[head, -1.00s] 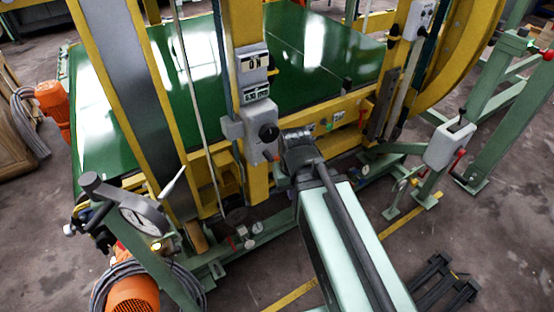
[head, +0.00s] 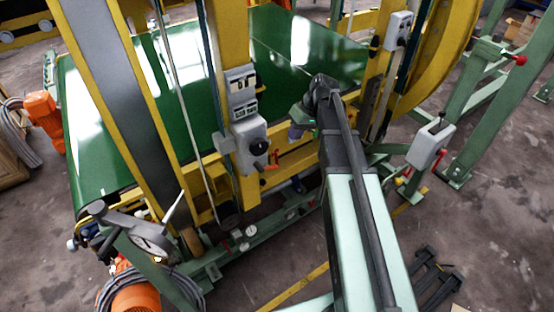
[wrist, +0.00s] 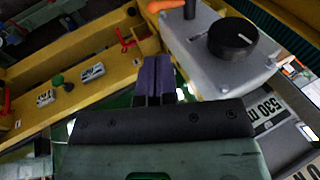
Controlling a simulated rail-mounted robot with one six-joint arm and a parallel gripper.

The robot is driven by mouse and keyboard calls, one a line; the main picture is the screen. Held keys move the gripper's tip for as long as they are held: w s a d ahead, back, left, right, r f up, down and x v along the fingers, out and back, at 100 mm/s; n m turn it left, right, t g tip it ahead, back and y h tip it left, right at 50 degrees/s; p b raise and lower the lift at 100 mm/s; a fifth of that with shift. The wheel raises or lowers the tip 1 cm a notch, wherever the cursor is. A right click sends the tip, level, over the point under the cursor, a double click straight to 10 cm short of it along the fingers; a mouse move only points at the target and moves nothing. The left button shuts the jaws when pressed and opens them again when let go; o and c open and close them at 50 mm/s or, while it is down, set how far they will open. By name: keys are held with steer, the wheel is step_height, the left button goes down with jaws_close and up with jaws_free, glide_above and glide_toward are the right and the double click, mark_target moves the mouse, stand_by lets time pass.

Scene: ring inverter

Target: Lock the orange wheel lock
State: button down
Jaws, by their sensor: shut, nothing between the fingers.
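A small orange lever (wrist: 165,5) shows at the top edge of the wrist view, beside a grey box with a black knob. An orange-red lever (head: 268,163) also shows beside that box in the head view; I take it to be the orange wheel lock, but cannot be sure. My gripper (wrist: 153,78) shows two purple fingers shut together and empty, left of the grey box and apart from the lever. In the head view my gripper (head: 296,131) is small and partly hidden by my arm, above and right of the lever.
The grey box (head: 250,143) with its black knob (wrist: 233,38) is close to my fingers. A yellow beam (wrist: 75,85) carries red levers, a green button (wrist: 57,79) and labels. Yellow posts and the green belt (head: 185,100) stand around my arm.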

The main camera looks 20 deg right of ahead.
mark_target(273, 166)
steer(key=b+x, duration=1.2)
steer(key=x, duration=0.1)
steer(key=shift+f, duration=0.25)
steer(key=shift+a+f+b, duration=0.2)
steer(key=shift+b, duration=0.15)
steer(key=shift+a+f, duration=0.1)
